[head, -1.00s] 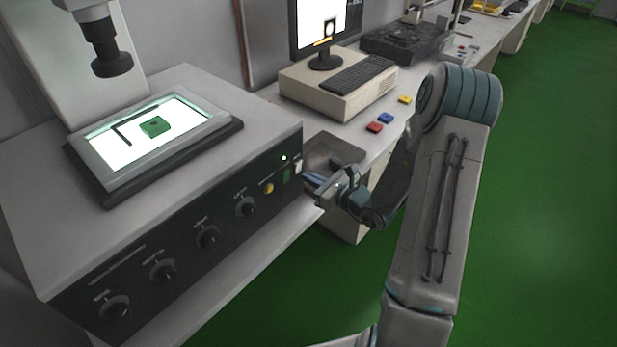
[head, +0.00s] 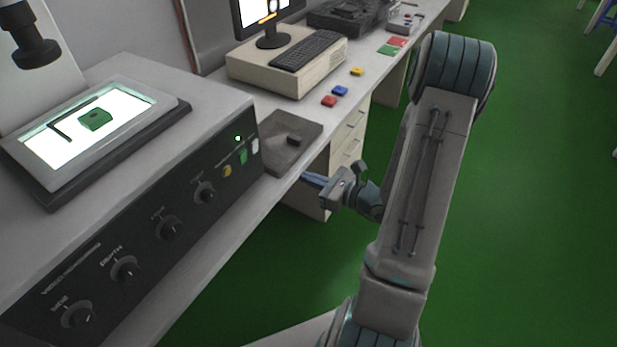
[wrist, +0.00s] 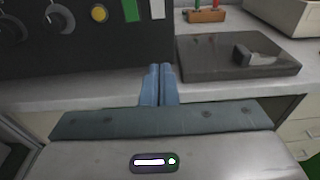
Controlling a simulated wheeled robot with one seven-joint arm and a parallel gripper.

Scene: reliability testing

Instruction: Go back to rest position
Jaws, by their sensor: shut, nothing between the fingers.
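My gripper (head: 315,180) is in front of the bench edge in the head view, beside the drawers. In the wrist view its two blue fingers (wrist: 159,86) are together, with nothing between them. They point toward the bench, between the machine's dark control panel and a dark flat plate. The control panel (head: 140,250) has several knobs, a yellow button (head: 227,171), a green switch (head: 243,156) and a white switch (head: 255,145). A small green light (head: 238,138) is lit above them. The fingers are apart from the panel.
The dark plate (head: 282,158) with a small block lies on the bench right of the machine. A green part (head: 95,120) rests on the lit screen.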

